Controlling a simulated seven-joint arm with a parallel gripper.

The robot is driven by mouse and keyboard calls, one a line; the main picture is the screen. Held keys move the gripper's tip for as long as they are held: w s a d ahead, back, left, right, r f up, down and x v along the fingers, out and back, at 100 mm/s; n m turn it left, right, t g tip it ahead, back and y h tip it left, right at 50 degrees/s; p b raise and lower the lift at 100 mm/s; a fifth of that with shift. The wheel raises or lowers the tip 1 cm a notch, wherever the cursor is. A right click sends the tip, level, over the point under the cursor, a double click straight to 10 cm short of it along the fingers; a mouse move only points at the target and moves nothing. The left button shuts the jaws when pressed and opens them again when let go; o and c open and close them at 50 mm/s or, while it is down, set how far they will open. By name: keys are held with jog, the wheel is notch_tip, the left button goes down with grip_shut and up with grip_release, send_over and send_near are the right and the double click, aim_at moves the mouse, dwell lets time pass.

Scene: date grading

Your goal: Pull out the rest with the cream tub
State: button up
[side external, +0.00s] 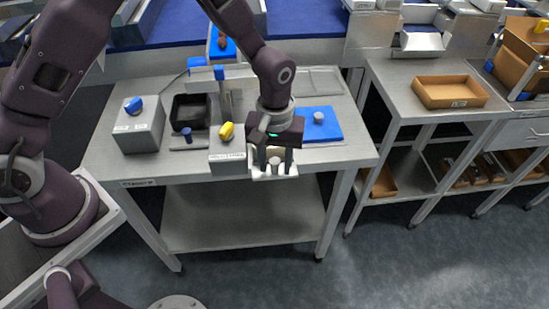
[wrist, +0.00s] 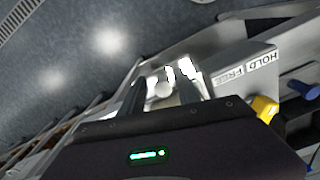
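My gripper (side external: 275,170) points down over a white rest (side external: 293,172) at the table's front edge. Its two fingers are apart, with a small pale round knob (side external: 275,161) between them. In the wrist view, the knob (wrist: 163,89) sits between the dark fingers of my gripper (wrist: 164,92), with gaps visible on both sides. A cream-coloured surface, possibly the cream tub (side external: 265,156), shows behind the fingers; my gripper hides most of it. Bright white parts of the rest (wrist: 184,69) show beyond the fingers in the wrist view.
Left of my gripper stands a grey box labelled HOLD and FREE (side external: 228,163) with a yellow lever (side external: 226,131). A blue mat (side external: 327,135) with a grey knob lies to the right. A black tray (side external: 190,111) and blue-knobbed grey box (side external: 139,132) stand left. Floor in front is clear.

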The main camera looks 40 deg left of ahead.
jog(key=shift+a+r, duration=0.1)
notch_tip(320, 180, up, 6)
jog(key=shift+r, duration=0.45)
jog(key=shift+a+r, duration=0.1)
jog(key=shift+r, duration=0.2)
jog(key=s+a+r+m+t, duration=0.2)
jog(key=s+a+r, duration=0.25)
jog(key=r, duration=0.35)
jog(key=s+a+r+m+t, duration=0.1)
jog(key=s+a+r, duration=0.2)
jog(key=s+r, duration=0.35)
jog(key=s+a+r+m+t, duration=0.1)
jog(key=s+a+r, duration=0.1)
jog(key=s, duration=0.3)
jog(key=s+a+r+m+t, duration=0.1)
jog(key=s+a+r+m, duration=0.1)
jog(key=s, duration=0.4)
jog(key=shift+a+t, duration=0.15)
jog(key=shift+t, duration=0.15)
